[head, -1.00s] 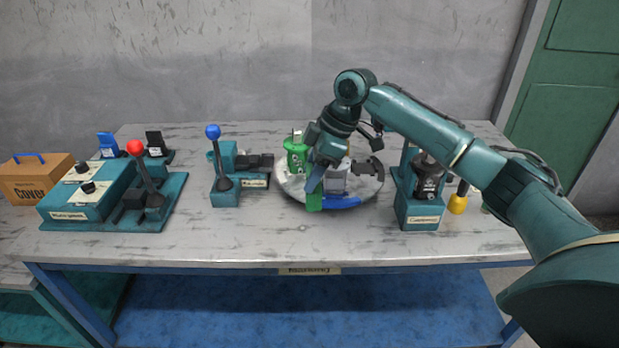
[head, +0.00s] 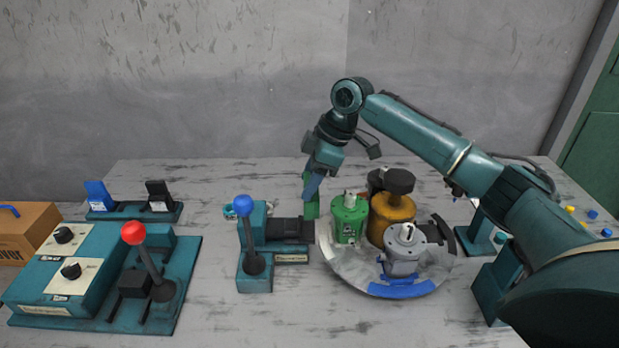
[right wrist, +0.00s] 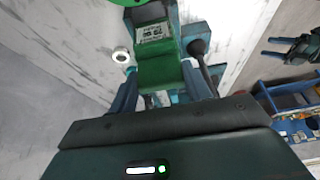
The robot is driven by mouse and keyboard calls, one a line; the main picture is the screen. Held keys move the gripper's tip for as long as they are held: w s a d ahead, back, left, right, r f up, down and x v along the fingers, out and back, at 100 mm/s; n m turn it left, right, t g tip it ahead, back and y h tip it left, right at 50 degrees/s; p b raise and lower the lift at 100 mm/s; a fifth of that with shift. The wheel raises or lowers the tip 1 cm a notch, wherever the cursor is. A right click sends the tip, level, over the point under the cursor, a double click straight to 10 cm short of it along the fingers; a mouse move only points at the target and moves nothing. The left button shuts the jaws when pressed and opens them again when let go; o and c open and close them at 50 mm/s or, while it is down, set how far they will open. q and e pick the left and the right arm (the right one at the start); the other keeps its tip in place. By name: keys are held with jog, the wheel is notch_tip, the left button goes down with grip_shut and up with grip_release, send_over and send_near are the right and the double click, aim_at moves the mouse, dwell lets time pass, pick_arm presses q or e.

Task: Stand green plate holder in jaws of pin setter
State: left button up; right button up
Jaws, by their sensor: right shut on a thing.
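The green plate holder (head: 312,197) is upright in my right gripper (head: 311,184), which is shut on it. In the right wrist view the holder (right wrist: 160,72) shows its label, between the blue fingers. The blue-knobbed lever machine, which looks like the pin setter (head: 254,272), stands at the middle of the table. Its dark jaws (head: 287,229) point right. The holder is at the right end of these jaws in the head view; I cannot tell whether it touches them. My left gripper is not in view.
A round tray (head: 345,270) right of the jaws carries a green canister (head: 349,218), a brown-yellow part (head: 389,214) and a grey motor part (head: 404,250). A red-knobbed machine (head: 120,285) stands left. The table front between is clear.

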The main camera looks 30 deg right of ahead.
aim_at(311, 208)
jog(key=shift+w, duration=0.5)
jog(key=shift+s+f+b, duration=0.15)
jog(key=shift+f+b, duration=0.35)
jog(key=shift+b, duration=0.25)
notch_tip(311, 208, down, 2)
jog(key=b, duration=0.2)
jog(key=shift+b, duration=0.3)
notch_tip(311, 208, down, 2)
jog(key=b, duration=0.2)
jog(key=shift+b, duration=0.3)
jog(key=shift+f+p, duration=0.1)
jog(key=shift+p, duration=0.25)
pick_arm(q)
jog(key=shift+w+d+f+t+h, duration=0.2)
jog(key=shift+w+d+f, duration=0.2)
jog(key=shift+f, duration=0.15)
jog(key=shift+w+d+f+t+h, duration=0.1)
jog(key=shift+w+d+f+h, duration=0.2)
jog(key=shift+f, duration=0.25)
pick_arm(e)
jog(key=shift+f, duration=0.7)
jog(key=o, duration=1.3)
jog(key=shift+o, duration=0.2)
